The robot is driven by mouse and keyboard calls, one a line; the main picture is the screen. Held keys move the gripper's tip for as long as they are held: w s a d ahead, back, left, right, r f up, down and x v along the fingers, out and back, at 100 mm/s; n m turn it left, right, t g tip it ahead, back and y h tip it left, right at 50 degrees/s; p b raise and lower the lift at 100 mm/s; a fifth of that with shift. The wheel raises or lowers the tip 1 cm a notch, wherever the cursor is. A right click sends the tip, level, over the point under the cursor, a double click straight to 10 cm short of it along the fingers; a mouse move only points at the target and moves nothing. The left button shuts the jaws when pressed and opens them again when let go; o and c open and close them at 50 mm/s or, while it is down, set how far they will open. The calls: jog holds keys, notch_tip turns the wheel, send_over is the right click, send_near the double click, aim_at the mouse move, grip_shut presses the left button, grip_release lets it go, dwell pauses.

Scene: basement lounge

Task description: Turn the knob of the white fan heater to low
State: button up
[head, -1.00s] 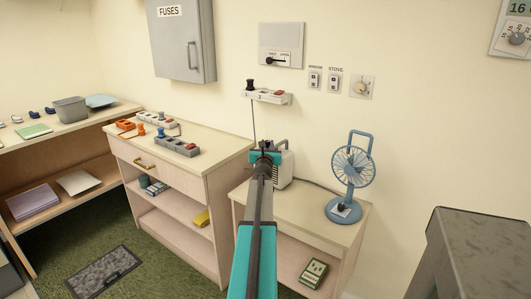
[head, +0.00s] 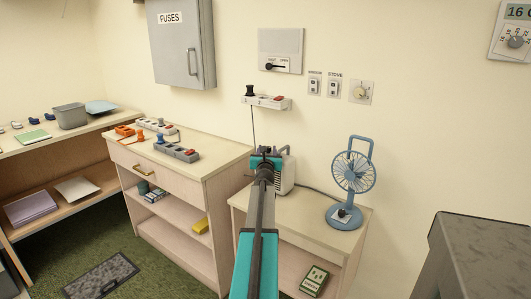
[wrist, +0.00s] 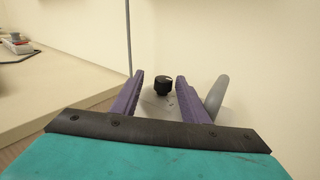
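The white fan heater (head: 288,176) stands on the small low table, mostly hidden behind my arm in the head view. In the wrist view its pale top (wrist: 158,106) shows with a round black knob (wrist: 162,87) on it. A grey rounded bar (wrist: 217,95) stands to the right of the knob. My gripper (wrist: 160,78) has two purple fingers, spread apart, with the knob appearing in the gap between them. Neither finger visibly touches the knob. I cannot read the knob's setting. In the head view the gripper (head: 280,153) is at the heater, partly hidden by my arm.
A blue fan (head: 353,180) stands right of the heater on the low table (head: 300,222). A taller cabinet (head: 222,155) carrying power strips (head: 176,151) is close on the left. A wall socket strip (head: 266,102) with a hanging cord is above. A grey block (head: 480,255) fills the lower right.

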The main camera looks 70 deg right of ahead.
jog(key=shift+a, duration=0.1)
jog(key=p+v, duration=0.1)
jog(key=v, duration=0.6)
jog(key=shift+s+a, duration=0.15)
jog(key=shift+a, duration=0.15)
dwell(0.5)
dwell(0.4)
